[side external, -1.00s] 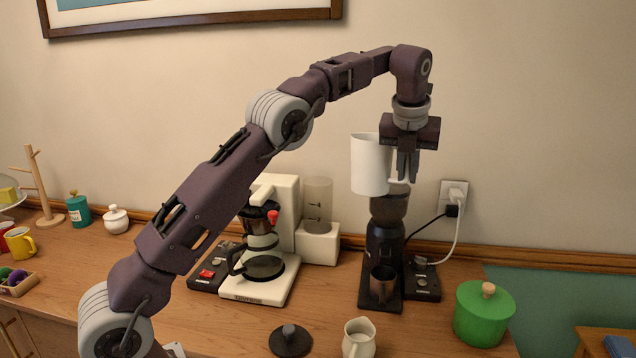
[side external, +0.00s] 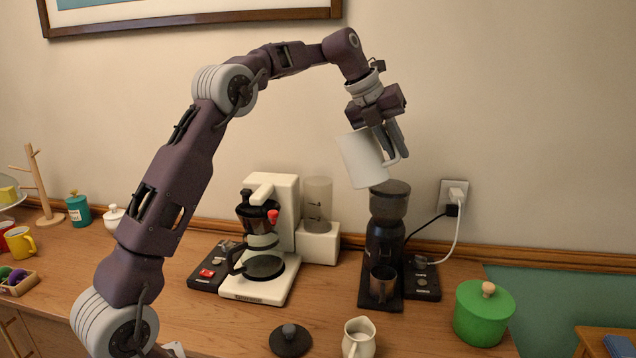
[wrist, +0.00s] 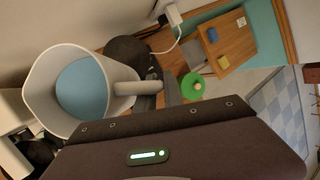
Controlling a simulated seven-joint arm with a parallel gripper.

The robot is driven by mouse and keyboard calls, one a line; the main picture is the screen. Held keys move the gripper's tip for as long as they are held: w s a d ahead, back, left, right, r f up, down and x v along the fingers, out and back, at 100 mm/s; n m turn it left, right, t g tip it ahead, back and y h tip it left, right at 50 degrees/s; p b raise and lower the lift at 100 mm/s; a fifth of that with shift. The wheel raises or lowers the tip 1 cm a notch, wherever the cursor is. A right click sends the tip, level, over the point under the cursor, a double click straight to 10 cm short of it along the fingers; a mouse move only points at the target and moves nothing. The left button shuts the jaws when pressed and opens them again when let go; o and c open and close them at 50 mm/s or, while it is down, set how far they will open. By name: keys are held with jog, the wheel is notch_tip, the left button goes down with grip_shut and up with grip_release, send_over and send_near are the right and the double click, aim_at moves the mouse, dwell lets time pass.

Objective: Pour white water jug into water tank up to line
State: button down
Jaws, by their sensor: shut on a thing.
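The white jug (side external: 362,159) is held in the air by its handle, above and between the coffee maker and the grinder. It leans with its top toward the left. My gripper (side external: 392,145) is shut on the jug's handle. In the wrist view the jug (wrist: 38,92) shows blue water (wrist: 82,92) inside. The water tank (side external: 317,205) is a clear cylinder with dark marks on its side, standing on a white base behind the coffee maker. The jug is above and to the right of the tank, apart from it.
A cream pitcher (side external: 358,338), a black lid (side external: 290,340) and a green pot (side external: 484,318) are on the counter. A wall outlet with cords (side external: 454,194) is behind.

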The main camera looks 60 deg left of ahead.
jog(key=shift+s+a+r+t+h, duration=0.2)
jog(key=shift+a+r+t+h, duration=0.1)
jog(key=shift+a+h, duration=0.3)
jog(key=shift+s+a+r+t+h, duration=0.2)
jog(key=shift+a+r+t+h, duration=0.1)
jog(key=shift+a+h, duration=0.3)
jog(key=shift+a+r+m, duration=0.3)
jog(key=shift+a+r, duration=0.15)
jog(key=shift+r+h, duration=0.15)
jog(key=shift+h, duration=0.15)
jog(key=shift+a+r+m, duration=0.2)
jog(key=shift+r+m, duration=0.1)
jog(key=shift+m, duration=0.3)
jog(key=shift+s+a+r+t+h+b, duration=0.15)
jog(key=shift+a+r+t+h+b, duration=0.2)
jog(key=shift+h+b, duration=0.25)
jog(key=shift+s+a+r+t+h+b, duration=0.3)
jog(key=shift+a+r+t+h+b, duration=0.4)
jog(key=shift+b, duration=2.55)
jog(key=shift+s+a+r+h, duration=0.3)
jog(key=shift+s+r+h, duration=0.1)
jog(key=shift+r+h, duration=0.25)
jog(key=shift+s+a+r+t+h, duration=0.2)
jog(key=shift+a+t+h, duration=0.05)
jog(key=shift+h, duration=0.1)
dwell(0.6)
